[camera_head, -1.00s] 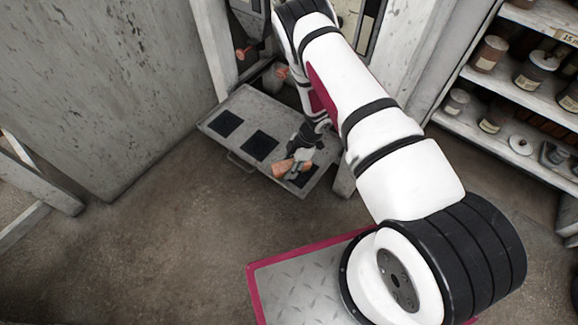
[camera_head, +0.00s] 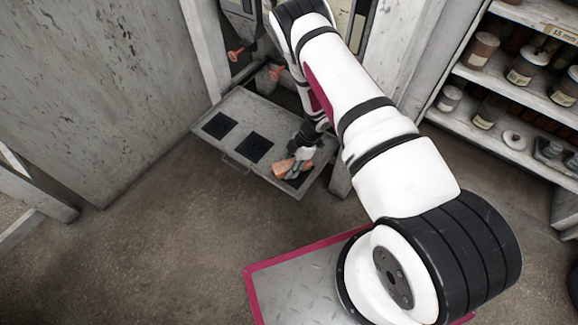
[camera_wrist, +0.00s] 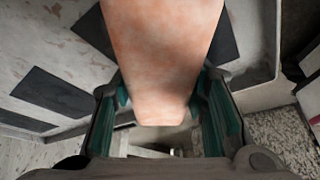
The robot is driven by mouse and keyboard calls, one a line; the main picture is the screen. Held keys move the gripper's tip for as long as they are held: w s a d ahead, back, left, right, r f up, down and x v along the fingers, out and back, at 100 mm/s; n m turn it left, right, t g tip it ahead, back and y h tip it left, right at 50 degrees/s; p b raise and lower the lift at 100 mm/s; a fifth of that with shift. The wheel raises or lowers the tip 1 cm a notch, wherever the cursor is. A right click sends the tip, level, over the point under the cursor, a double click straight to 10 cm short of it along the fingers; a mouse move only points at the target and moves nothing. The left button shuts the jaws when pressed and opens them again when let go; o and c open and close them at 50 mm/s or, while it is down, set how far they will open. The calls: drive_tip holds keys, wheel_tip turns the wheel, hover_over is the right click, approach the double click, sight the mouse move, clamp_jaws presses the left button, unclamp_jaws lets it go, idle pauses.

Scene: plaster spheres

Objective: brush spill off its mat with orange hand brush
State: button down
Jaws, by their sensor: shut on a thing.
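The orange hand brush (camera_head: 290,168) is in my gripper (camera_head: 305,150), which is shut on it over the right end of a grey tray-like panel (camera_head: 238,114). In the wrist view the brush (camera_wrist: 160,50) fills the space between the green-lined fingers (camera_wrist: 160,108). Three dark square mats lie on the panel: a left one (camera_head: 221,124), a middle one (camera_head: 255,148) and a right one (camera_head: 304,178), partly hidden under the brush and gripper. I cannot make out a spill on any mat, nor tell whether the brush touches the right mat.
Two orange knob-like things (camera_head: 236,54) show behind the panel. A handle (camera_head: 236,163) sticks out from its front edge. A shelf with jars (camera_head: 480,50) stands at the right, and a grey wall (camera_head: 100,90) at the left. The floor (camera_head: 170,240) in front is clear.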

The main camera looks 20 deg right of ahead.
sight(279, 167)
drive_tip(key=shift+s+a, duration=0.15)
drive_tip(key=shift+a, duration=2.05)
drive_tip(key=shift+d+f, duration=0.1)
drive_tip(key=shift+d, duration=2.2)
drive_tip(key=shift+a+r, duration=0.2)
drive_tip(key=shift+a, duration=2.1)
drive_tip(key=shift+a, duration=0.1)
drive_tip(key=shift+d+r+p, duration=0.55)
drive_tip(key=shift+d+r, duration=0.2)
drive_tip(key=shift+d, duration=0.35)
drive_tip(key=shift+d, duration=0.15)
drive_tip(key=shift+w+d+f+b, duration=0.15)
drive_tip(key=shift+w+d+b, duration=0.2)
drive_tip(key=shift+d, duration=0.2)
drive_tip(key=shift+w+d+f+b, duration=0.15)
drive_tip(key=shift+w+d+b, duration=0.05)
drive_tip(key=shift+w+d, duration=0.3)
